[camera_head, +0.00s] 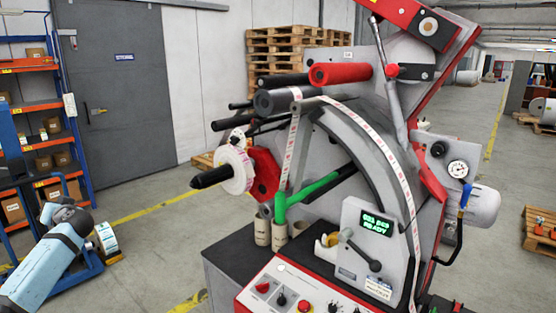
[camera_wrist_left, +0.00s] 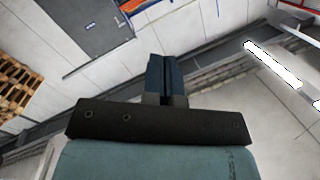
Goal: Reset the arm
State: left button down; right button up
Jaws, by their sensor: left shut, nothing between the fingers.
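My left gripper shows in the left wrist view (camera_wrist_left: 163,77). Its two dark fingers are together with nothing between them, and the wall and ceiling lie beyond. My light blue left arm (camera_head: 42,268) enters the head view at the lower left, apart from the machine; its fingers cannot be made out there. The label rewinder (camera_head: 375,150) stands in the middle and right, with a green bar (camera_head: 305,188), a red roller (camera_head: 340,73) and a label web (camera_head: 375,137) running over its curved guide. Its display (camera_head: 375,224) reads READY. My right gripper is in neither view.
A control panel (camera_head: 300,290) with buttons is at the machine's front. A black spindle (camera_head: 210,177) with a label roll (camera_head: 236,168) sticks out left. Orange and blue shelving (camera_head: 45,105) stands at the left. Open grey floor (camera_head: 150,250) lies between shelving and machine. Wooden pallets (camera_head: 285,45) are stacked behind.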

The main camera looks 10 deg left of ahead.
pick_arm(q)
jog(key=s+a+r, duration=0.1)
jog(key=a+r, duration=0.2)
jog(key=w+d+f+m+t+h, duration=0.1)
jog(key=w+d+m+t+h, duration=0.8)
jog(key=d+m+t+h, duration=0.25)
jog(key=s+d+f+g+h, duration=0.15)
jog(key=s+d+f, duration=0.25)
jog(key=d+f, duration=0.55)
jog(key=s+d+f+g+h, duration=0.15)
jog(key=s+d+f, duration=0.25)
jog(key=d+f, duration=0.55)
jog(key=s+d+f+g+h, duration=0.1)
jog(key=s+d+f, duration=0.5)
jog(key=s+f, duration=0.2)
jog(key=s+d+f+g+h, duration=0.1)
jog(key=s+d+f+h, duration=0.1)
jog(key=s+d+f, duration=0.55)
jog(key=s+d+f+n+g, duration=0.1)
jog(key=s+d, duration=0.4)
jog(key=s, duration=0.5)
jog(key=s+d+f+n+g+h, duration=0.1)
jog(key=s+d+f, duration=0.2)
jog(key=s, duration=0.8)
jog(key=shift+d, duration=1.1)
jog(key=shift+w+h, duration=0.1)
jog(key=shift+h, duration=0.15)
